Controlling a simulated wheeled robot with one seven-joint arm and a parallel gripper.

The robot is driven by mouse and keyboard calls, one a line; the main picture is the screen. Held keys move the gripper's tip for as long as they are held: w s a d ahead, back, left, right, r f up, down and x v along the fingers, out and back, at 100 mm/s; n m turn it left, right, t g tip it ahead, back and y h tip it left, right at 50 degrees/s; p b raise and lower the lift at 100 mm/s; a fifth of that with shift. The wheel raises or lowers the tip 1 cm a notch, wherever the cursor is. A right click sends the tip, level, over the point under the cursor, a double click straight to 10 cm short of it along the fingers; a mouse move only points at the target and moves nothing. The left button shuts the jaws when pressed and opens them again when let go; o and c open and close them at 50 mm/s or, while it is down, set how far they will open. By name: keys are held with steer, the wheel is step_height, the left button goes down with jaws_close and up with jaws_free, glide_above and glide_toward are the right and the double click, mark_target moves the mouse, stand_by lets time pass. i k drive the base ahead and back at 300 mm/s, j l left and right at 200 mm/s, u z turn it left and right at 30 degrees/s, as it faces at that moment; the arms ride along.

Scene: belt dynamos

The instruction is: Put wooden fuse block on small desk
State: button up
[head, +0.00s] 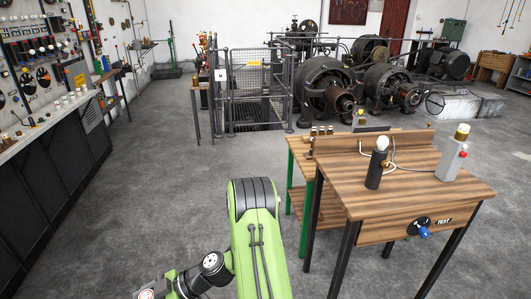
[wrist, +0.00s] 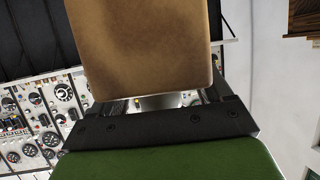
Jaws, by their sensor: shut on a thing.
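A brown wooden block (wrist: 140,45), which I take to be the wooden fuse block, fills the top middle of the wrist view. My gripper (wrist: 158,104) is shut on it; the fingertips are mostly hidden behind the block. In the head view my green arm shows at the bottom, but the gripper and block are out of frame. A wooden desk (head: 350,195) with black legs stands at the right of my arm. A lower wooden table (head: 297,155) with green legs adjoins its left side. I cannot tell which one is the small desk.
A dark stand with a white bulb (head: 374,175) and a grey box with a yellow top (head: 450,160) stand on the black-legged desk. A control panel (head: 35,150) lines the left wall. A metal cage (head: 255,90) and dynamos (head: 325,88) stand behind. Grey floor is clear between.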

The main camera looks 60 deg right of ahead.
mark_target(400, 173)
steer(key=k+l+z, duration=0.3)
steer(key=z, duration=0.15)
steer(key=k+l+z, duration=0.25)
steer(key=l+z, duration=0.2)
steer(key=k+l+z, duration=0.15)
steer(key=l+z, duration=0.3)
